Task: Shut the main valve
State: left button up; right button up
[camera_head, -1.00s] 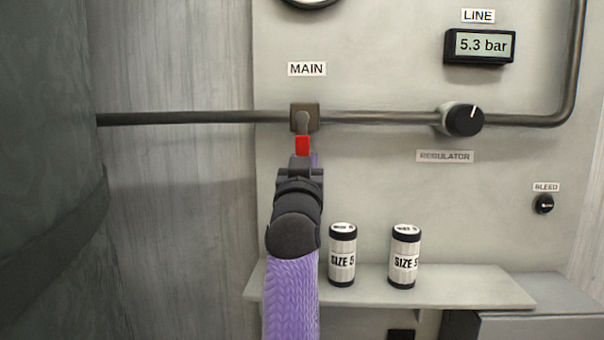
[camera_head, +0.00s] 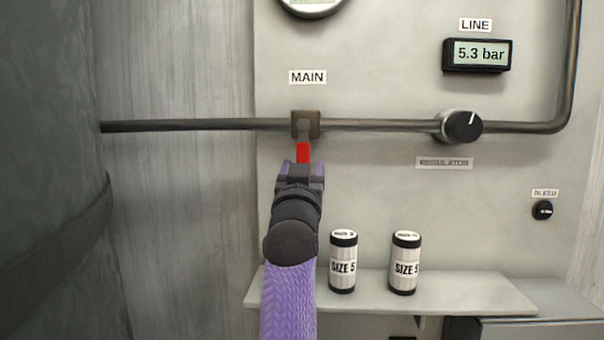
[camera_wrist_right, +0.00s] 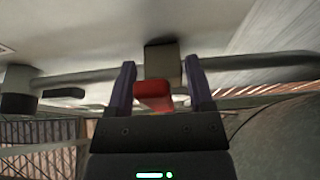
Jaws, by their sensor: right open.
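The main valve (camera_head: 306,124) is a brown-grey block on the pipe under the MAIN label, with a red-tipped lever (camera_head: 303,153) pointing down, across the pipe's line. My right gripper (camera_head: 302,168) is at the lower end of the red tip, its arm coming up from below. In the right wrist view the gripper (camera_wrist_right: 160,88) is open, with the red lever tip (camera_wrist_right: 153,95) between its two fingers and the valve block (camera_wrist_right: 163,62) behind. I cannot tell whether either finger touches the lever. My left gripper is not in view.
The pipe (camera_head: 200,126) runs across the panel to the regulator knob (camera_head: 463,127). The line display (camera_head: 478,55) reads 5.3 bar. Two SIZE 5 canisters (camera_head: 343,262) (camera_head: 404,263) stand on the shelf (camera_head: 460,294), right of my arm. A bleed knob (camera_head: 543,210) is at the right.

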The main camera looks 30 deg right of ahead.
jog(key=p+v, duration=0.1)
jog(key=v, duration=0.9)
jog(key=shift+f, duration=0.1)
